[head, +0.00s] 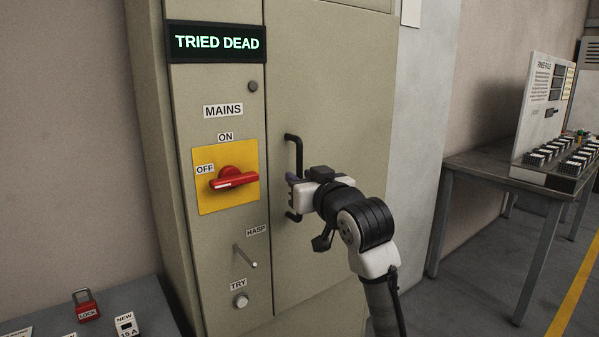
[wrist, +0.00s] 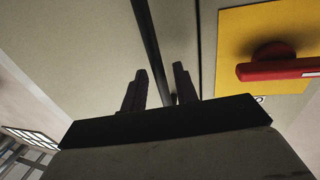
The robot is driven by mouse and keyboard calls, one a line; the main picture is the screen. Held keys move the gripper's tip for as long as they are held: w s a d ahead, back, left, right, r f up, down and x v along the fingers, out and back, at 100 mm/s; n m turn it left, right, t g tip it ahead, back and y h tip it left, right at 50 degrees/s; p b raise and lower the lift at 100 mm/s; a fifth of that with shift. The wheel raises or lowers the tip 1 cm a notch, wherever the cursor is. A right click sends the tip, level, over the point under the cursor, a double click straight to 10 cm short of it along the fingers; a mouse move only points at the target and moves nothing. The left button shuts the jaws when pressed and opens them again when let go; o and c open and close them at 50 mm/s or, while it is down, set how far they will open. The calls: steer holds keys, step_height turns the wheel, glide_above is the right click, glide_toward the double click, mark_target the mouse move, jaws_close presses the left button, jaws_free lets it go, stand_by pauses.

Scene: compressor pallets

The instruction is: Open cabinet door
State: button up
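The beige cabinet door (head: 335,80) is in the head view, right of the switch panel, and looks closed flush with the cabinet. Its black vertical bar handle (head: 298,155) is near the door's left edge; its middle is hidden by my gripper (head: 291,189). In the wrist view, the handle (wrist: 150,42) runs down between the two dark fingers of my gripper (wrist: 161,72). The fingers are apart, with gaps beside the bar, nearer the right finger. I cannot tell how deep the bar sits between them.
The panel's red rotary switch (head: 235,179) points toward OFF. A sign (head: 217,42) reads TRIED DEAD. A hasp pin (head: 246,257) sticks out lower down. A table (head: 490,175) stands at right.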

steer(key=shift+x, duration=0.85)
steer(key=shift+c, duration=0.2)
jaws_close()
